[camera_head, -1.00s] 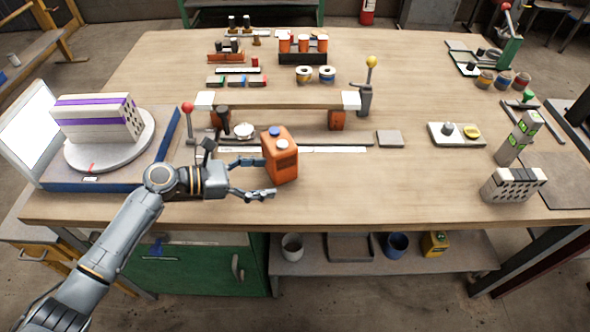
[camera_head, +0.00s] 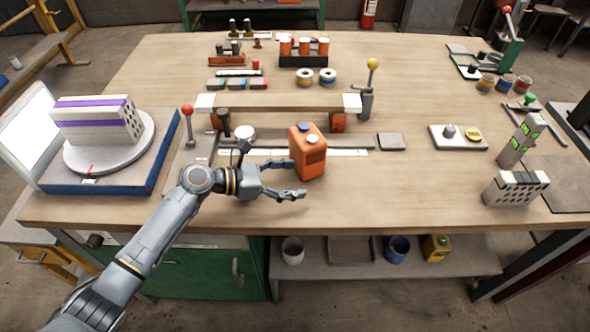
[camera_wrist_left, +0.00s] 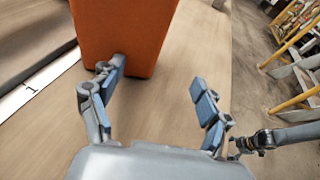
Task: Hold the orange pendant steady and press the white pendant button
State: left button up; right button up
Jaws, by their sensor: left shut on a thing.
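The orange pendant (camera_head: 308,158) stands on the table right of centre-left, with a blue button (camera_head: 304,127) and a white button (camera_head: 312,139) on its top. The exact contact is hard to see. My right gripper is not in view.
A low bridge (camera_head: 280,103) stands behind the pendant. A red-knobbed lever (camera_head: 188,112) and a turntable (camera_head: 110,152) with a white-purple block are at left. A yellow-knobbed lever (camera_head: 371,75) stands behind right.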

pick_arm(q)
grip_shut()
jog(key=shift+o, duration=0.9)
grip_release()
